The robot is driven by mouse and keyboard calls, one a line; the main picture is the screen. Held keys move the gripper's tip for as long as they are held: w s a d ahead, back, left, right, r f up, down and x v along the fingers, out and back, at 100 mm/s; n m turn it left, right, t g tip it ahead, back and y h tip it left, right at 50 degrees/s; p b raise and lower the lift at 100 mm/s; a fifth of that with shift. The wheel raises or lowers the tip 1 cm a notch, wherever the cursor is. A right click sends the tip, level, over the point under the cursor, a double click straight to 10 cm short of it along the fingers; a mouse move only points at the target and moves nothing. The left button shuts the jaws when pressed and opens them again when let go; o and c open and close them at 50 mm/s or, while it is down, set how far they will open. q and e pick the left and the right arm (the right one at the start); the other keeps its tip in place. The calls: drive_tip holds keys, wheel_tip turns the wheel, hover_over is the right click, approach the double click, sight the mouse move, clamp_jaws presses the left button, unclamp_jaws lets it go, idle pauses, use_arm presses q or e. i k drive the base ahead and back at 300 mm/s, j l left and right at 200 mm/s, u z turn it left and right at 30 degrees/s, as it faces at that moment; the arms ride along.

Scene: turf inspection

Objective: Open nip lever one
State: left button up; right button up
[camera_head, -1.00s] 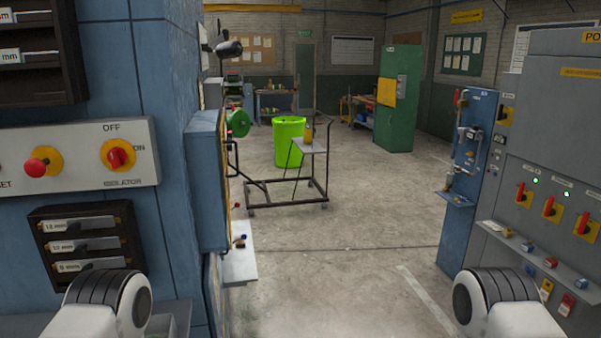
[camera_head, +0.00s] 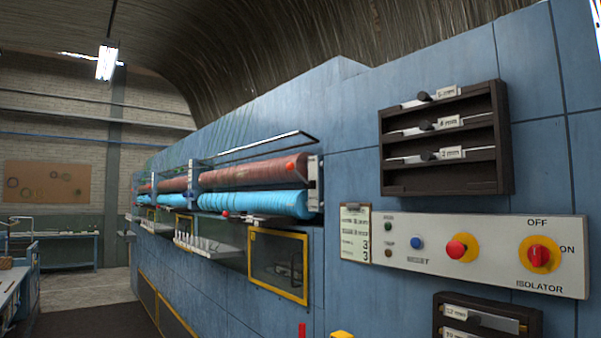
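A long blue machine (camera_head: 345,110) fills the middle and right. In its recess, brown-red rollers (camera_head: 255,173) lie above bright blue rollers (camera_head: 255,205). A small red knob (camera_head: 225,214) shows at the front of the blue rollers, by a narrow ledge. I cannot tell which part, if any, is nip lever one; no such label is readable. Neither of my grippers is in view.
A white control panel (camera_head: 400,252) carries a red button (camera_head: 456,250) and a red isolator switch (camera_head: 539,256). Above it hangs a dark rack (camera_head: 445,185) of gauges marked in mm. A bench (camera_head: 70,237) stands far left. Dark floor (camera_head: 95,322) runs beside the machine.

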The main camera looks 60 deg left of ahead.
sight(290, 167)
drive_tip(key=u, duration=2.1)
drive_tip(key=i, duration=0.1)
drive_tip(key=j+u, duration=0.05)
drive_tip(key=j, duration=0.05)
